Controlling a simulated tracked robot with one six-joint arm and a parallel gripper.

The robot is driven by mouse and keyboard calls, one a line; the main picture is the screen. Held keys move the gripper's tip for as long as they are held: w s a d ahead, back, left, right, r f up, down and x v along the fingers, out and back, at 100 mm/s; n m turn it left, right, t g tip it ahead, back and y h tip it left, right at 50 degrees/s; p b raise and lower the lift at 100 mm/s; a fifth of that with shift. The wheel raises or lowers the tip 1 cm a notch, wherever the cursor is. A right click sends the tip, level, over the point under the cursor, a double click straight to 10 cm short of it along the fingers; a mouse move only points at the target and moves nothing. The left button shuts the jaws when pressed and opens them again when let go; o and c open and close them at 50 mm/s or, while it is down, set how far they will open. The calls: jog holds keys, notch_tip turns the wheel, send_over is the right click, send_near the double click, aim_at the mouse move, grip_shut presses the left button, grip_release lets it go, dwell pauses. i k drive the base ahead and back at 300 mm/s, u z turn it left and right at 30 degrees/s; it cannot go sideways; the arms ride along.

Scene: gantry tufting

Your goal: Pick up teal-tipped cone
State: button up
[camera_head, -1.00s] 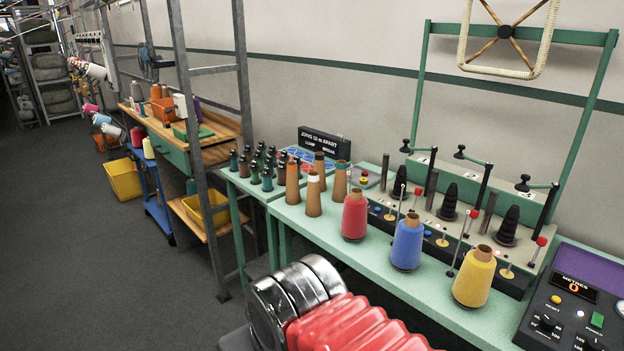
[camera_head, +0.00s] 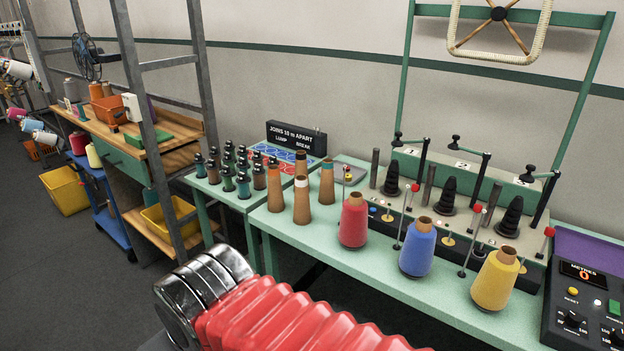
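The teal-tipped cone (camera_head: 327,186) is a brown tapered cone with a teal band at its top. It stands upright on the pale green table (camera_head: 352,263), at the back right of a small group of brown cones. A white-tipped cone (camera_head: 302,203) stands in front and to its left, and an orange-tipped cone (camera_head: 275,203) stands further left. A dark-tipped cone (camera_head: 301,165) stands behind. The red yarn cone (camera_head: 353,221) is to its front right. My gripper is not in view; only a red ribbed sleeve and chrome rings, apparently of my arm, show at the bottom.
Blue (camera_head: 417,249) and yellow (camera_head: 496,281) yarn cones stand along the table front. A winder with black spindles (camera_head: 449,197) is behind them. Several small dark and teal bobbins (camera_head: 243,186) stand at the left. A metal post (camera_head: 138,100) rises by the wooden bench.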

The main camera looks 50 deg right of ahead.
aim_at(326, 196)
jog(key=z, duration=0.25)
jog(key=i, duration=0.7)
jog(key=z, duration=0.65)
jog(key=i, duration=0.45)
jog(key=z, duration=0.3)
